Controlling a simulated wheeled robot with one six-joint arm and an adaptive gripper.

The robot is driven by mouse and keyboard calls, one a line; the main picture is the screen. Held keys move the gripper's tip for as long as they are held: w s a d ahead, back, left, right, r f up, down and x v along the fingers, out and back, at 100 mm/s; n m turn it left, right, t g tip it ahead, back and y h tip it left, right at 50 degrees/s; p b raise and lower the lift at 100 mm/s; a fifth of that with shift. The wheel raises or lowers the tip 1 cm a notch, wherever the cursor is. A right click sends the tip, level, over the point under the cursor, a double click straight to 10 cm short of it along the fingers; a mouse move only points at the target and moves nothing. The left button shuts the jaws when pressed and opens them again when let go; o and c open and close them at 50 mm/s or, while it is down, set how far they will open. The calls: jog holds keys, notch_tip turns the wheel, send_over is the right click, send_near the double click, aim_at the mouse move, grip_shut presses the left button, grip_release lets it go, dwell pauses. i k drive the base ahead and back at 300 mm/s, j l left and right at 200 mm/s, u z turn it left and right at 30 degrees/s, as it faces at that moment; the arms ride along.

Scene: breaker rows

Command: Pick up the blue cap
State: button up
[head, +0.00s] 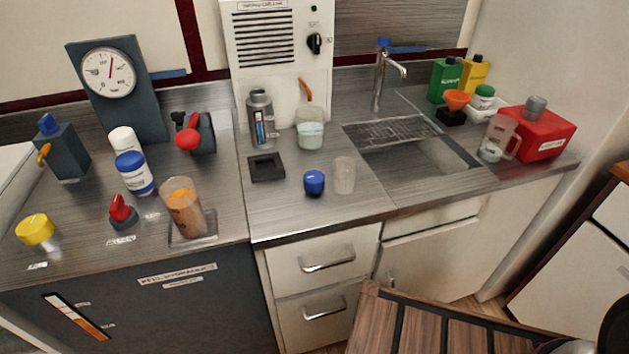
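A short round blue cap (314,182) sits on the metal counter (285,218) near its front edge, left of a clear empty-looking cup (344,176). Its top is lighter blue with a small pale mark. The blue cap stands clear of the cup by a small gap. My gripper does not show in the head view.
A shallow black square tray (267,168) lies behind and left of the blue cap. A grey bottle (261,118) and a beaker (310,130) stand behind. The sink (430,158) is at right. A cup with orange-brown contents (185,208) stands at left.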

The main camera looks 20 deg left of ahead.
aim_at(313, 180)
jog(key=i+j+u, duration=0.1)
jog(key=u, duration=0.55)
